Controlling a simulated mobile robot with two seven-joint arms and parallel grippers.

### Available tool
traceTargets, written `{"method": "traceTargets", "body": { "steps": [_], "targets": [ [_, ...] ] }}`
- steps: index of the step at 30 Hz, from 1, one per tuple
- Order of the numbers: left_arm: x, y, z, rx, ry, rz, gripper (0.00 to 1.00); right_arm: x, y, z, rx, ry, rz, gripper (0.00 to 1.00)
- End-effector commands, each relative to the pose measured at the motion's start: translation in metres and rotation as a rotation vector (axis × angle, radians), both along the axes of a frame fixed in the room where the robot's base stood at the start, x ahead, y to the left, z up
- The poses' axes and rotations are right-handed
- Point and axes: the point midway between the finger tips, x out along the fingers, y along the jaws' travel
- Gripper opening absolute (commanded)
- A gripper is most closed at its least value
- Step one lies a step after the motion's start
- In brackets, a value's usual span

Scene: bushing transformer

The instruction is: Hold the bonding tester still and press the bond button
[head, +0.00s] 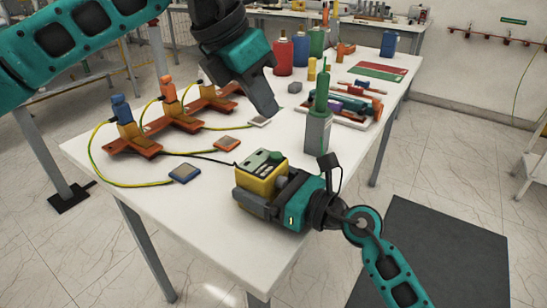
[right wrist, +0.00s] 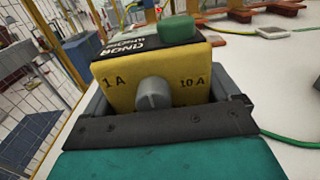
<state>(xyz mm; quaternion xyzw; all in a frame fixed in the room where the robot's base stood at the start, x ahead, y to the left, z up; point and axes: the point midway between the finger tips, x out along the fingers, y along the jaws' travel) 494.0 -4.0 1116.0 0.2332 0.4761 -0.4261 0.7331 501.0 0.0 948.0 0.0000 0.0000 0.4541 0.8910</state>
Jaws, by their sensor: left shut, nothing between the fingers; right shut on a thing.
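The bonding tester (head: 261,180) is a yellow box with a green and dark top, standing on the white table near its front edge. In the right wrist view its face (right wrist: 125,95) shows a grey knob (right wrist: 154,94) between "1 A" and "10 A". The green bond button (right wrist: 178,29) sits on top beside the "BOND" lettering. My right gripper (head: 268,192) is shut on the tester, with a grey finger along each side. My left gripper (head: 266,108) is shut and empty, above and behind the tester, apart from it, its tip close to a grey pad (head: 259,122).
Orange brackets (head: 133,146) with blue and orange bushings and green-yellow cables stand at left. Two more pads, orange-edged (head: 227,144) and blue-edged (head: 185,173), lie nearby. The table's front left area is clear.

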Motion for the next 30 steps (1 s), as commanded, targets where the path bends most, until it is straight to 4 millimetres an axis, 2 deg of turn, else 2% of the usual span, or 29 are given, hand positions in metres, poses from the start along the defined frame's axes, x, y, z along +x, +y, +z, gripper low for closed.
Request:
{"method": "traceTargets", "body": {
  "steps": [3, 9, 15, 21, 30],
  "targets": [
    [-0.001, -0.009, 0.001, -0.104, 0.028, 0.173, 0.0, 0.0, 0.0, -0.001, -0.001, 0.001, 0.0, 0.39],
    [0.003, -0.014, 0.011, -0.296, 0.09, 0.463, 0.0, 0.0, 0.0, -0.001, -0.001, 0.001, 0.0, 0.39],
    [0.008, -0.013, 0.02, -0.434, 0.144, 0.649, 0.0, 0.0, 0.0, -0.001, -0.001, 0.001, 0.0, 0.39],
    [0.009, -0.012, 0.023, -0.482, 0.164, 0.711, 0.0, 0.0, 0.0, -0.001, -0.001, 0.001, 0.0, 0.39],
    [0.01, -0.012, 0.023, -0.481, 0.164, 0.711, 0.0, 0.0, 0.0, -0.001, -0.001, 0.001, 0.0, 0.39]
  ]
}}
